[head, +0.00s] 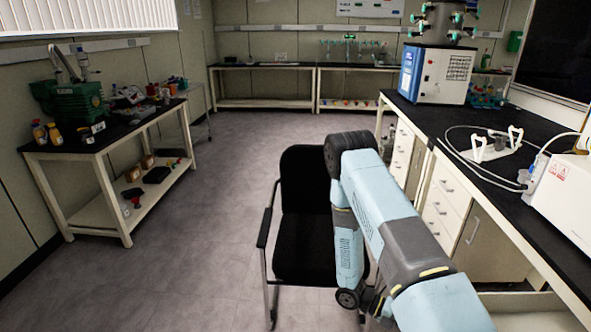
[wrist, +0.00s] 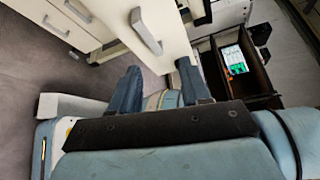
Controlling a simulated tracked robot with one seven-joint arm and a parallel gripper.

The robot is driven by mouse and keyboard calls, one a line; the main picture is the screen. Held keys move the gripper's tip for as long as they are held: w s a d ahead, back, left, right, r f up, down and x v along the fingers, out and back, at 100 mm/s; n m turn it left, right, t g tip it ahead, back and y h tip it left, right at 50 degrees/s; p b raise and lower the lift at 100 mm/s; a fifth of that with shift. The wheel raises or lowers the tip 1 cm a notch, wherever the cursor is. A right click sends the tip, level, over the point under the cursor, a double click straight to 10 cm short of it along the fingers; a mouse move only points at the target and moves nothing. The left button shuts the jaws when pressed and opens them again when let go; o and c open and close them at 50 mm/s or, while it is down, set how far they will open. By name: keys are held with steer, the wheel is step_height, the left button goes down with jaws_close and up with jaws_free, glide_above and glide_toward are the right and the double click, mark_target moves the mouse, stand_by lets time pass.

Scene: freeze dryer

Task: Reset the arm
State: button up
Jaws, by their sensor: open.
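My arm (head: 395,235) is light blue and dark grey. In the head view it rises from the bottom right and bends over at a dark joint near the middle, in front of the black chair. My gripper is hidden in the head view. In the wrist view my gripper (wrist: 160,74) shows two blue-grey fingers set wide apart, with nothing held between them. A pale cabinet front (wrist: 165,45) with a grey handle (wrist: 146,31) lies beyond the fingers. I cannot tell whether the fingers touch it.
A black chair (head: 303,240) stands close behind my arm. The right bench (head: 480,125) carries the blue-and-white freeze dryer (head: 437,75) and a white device (head: 565,190). A cluttered bench (head: 110,132) stands at left. The floor (head: 200,240) between is clear.

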steer(key=w+a+r+m+t+y, duration=0.3)
steer(key=r+m, duration=0.5)
steer(key=r, duration=0.6)
steer(key=w+a+r+m+t+y, duration=0.1)
steer(key=w+a+r+m+y, duration=0.15)
steer(key=r+m+y, duration=0.8)
steer(key=s+a+r+m+t, duration=0.2)
steer(key=s+r+t, duration=0.1)
steer(key=r, duration=0.6)
steer(key=s+a+r+m+t, duration=0.2)
steer(key=s+r+m+t, duration=0.1)
steer(key=r, duration=0.6)
steer(key=s+a+r+m+t, duration=0.2)
steer(key=s+r+m+t, duration=0.1)
steer(key=s+r, duration=0.4)
step_height(320, 180, up, 2)
steer(key=shift+a+t, duration=0.3)
steer(key=shift+t, duration=0.5)
steer(key=shift+s+y, duration=0.1)
steer(key=shift+y, duration=0.15)
steer(key=shift+c, duration=0.4)
steer(key=shift+d, duration=0.1)
